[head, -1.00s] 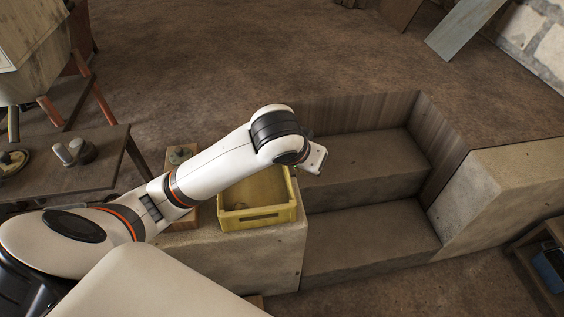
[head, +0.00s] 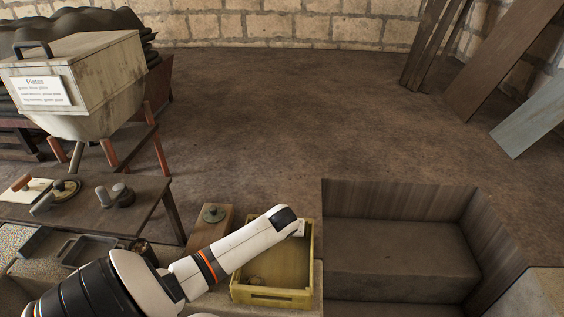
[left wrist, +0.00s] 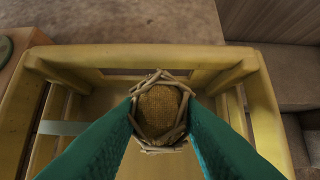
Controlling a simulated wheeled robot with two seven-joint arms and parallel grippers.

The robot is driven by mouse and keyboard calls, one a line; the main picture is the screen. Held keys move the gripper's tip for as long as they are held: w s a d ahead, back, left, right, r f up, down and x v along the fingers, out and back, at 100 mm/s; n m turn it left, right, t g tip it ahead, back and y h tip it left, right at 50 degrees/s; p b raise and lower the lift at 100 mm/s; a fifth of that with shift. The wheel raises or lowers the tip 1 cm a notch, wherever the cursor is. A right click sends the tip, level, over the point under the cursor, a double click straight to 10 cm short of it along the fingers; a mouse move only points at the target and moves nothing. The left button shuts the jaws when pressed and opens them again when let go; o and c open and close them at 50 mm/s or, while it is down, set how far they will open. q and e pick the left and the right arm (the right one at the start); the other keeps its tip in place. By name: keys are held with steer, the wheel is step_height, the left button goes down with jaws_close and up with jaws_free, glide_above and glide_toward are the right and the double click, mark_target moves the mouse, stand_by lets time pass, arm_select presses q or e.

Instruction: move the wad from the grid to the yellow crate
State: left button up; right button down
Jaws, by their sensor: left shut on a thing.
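The wad (left wrist: 158,108), a tan woven lump ringed by pale twig-like strands, shows in the left wrist view. My left gripper (left wrist: 160,118) is shut on it, with one teal finger on each side. Wad and fingers are over or within the yellow crate (left wrist: 210,57); their height above its floor cannot be told. In the head view the yellow crate (head: 270,298) stands below the end of my left arm, and the fingers are hidden. A small brown lump (head: 256,281) shows in its near left corner. I cannot clearly make out the grid. My right gripper is not in view.
A wooden block with a green round piece (head: 213,214) stands left of the crate. A dark table (head: 75,205) with tools is further left, with a pale hopper (head: 85,75) behind. Right of the crate is a stepped pit (head: 395,255).

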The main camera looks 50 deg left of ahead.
mark_target(285, 245)
arm_select(q)
step_height(285, 245, down, 2)
steer(key=shift+f, duration=0.25)
step_height(285, 245, down, 3)
steer(key=shift+f, duration=0.45)
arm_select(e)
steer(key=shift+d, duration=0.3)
arm_select(q)
steer(key=shift+f, duration=0.1)
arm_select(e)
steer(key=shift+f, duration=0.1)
arm_select(q)
steer(key=shift+f, duration=0.15)
steer(key=o, duration=0.9)
steer(key=shift+o, duration=0.2)
